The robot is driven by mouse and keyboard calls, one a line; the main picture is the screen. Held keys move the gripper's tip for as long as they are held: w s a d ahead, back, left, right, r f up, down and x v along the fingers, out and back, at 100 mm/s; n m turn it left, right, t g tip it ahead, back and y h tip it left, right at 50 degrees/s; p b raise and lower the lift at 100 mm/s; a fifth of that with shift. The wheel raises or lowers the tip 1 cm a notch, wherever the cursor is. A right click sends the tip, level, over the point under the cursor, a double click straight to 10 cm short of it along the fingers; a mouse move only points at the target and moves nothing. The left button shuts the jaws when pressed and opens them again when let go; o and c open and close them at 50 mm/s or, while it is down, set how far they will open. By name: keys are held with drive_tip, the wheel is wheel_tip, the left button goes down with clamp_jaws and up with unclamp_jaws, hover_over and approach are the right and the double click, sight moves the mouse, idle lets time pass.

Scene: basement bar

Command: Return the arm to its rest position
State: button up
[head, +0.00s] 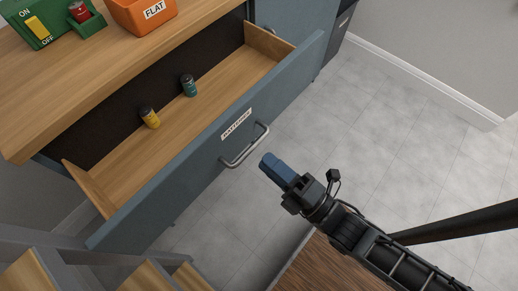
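My gripper (278,170), with blue fingers, is over the floor just in front of an open drawer. Its fingertips are close to the metal drawer handle (245,146) in the picture, with a small gap between them. No object shows at the fingers, and whether they are open or shut is not clear from this angle. My black arm reaches in from the lower right. The blue-grey drawer (205,160) is pulled out and bears a label that seems to read BATTERIES. Inside it stand a yellow battery (149,117) and a teal battery (188,85).
On the wooden counter (75,80) above the drawer are an orange bin (142,14) labelled FLAT and a green device (42,22) with an ON/OFF switch and a red battery (79,11) in its holder. Tiled floor (400,120) is clear to the right, up to the wall.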

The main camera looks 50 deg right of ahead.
drive_tip(key=shift+s+f, duration=0.15)
drive_tip(key=shift+s, duration=0.7)
drive_tip(key=s+r+m+g, duration=0.5)
drive_tip(key=s+r+m, duration=0.7)
drive_tip(key=m, duration=0.6)
wheel_tip(320, 180, up, 3)
drive_tip(key=shift+d+f+p, duration=0.1)
drive_tip(key=shift+d+p, duration=0.3)
drive_tip(key=shift+p, duration=0.05)
